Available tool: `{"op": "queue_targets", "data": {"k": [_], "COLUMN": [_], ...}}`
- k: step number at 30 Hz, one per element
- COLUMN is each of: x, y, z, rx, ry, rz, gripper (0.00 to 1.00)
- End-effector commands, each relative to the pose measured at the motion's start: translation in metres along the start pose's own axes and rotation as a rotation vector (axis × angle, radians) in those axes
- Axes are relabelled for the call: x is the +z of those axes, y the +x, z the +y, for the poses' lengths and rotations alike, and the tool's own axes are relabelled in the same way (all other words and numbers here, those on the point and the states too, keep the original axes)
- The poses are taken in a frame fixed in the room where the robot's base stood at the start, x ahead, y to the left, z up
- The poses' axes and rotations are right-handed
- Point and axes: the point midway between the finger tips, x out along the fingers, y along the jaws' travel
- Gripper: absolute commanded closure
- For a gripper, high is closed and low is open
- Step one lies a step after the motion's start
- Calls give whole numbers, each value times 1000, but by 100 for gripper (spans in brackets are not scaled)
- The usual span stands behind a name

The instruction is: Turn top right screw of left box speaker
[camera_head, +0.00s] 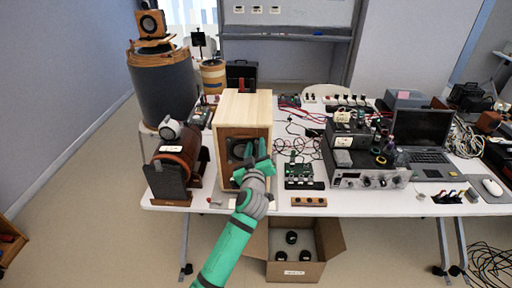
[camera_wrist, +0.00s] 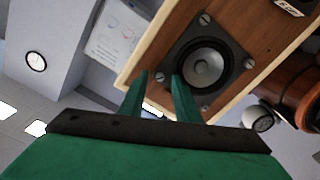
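The left box speaker (camera_head: 246,106) is a light wooden box with a dark front on the white table. In the wrist view its driver (camera_wrist: 205,67) sits on a dark square plate with a screw near each corner, seen rotated. My gripper (camera_head: 256,150) is in front of the speaker and hides part of the driver in the head view. In the wrist view my green gripper (camera_wrist: 159,77) has its fingers apart. The top right screw (camera_wrist: 160,77) shows between the fingertips; I cannot tell whether they touch it.
A green circuit board (camera_head: 299,172) and a metal amplifier (camera_head: 366,178) stand to the right. An open cardboard box (camera_head: 295,270) is on the floor below the table's front edge.

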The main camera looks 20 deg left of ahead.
Motion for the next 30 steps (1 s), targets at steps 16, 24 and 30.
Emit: {"op": "queue_targets", "data": {"k": [16, 24, 30], "x": [0, 1, 2], "y": [2, 2, 1], "z": [0, 1, 1], "rx": [1, 0, 0], "ry": [-1, 10, 53], "rz": [-1, -1, -3], "gripper": [100, 100, 100]}}
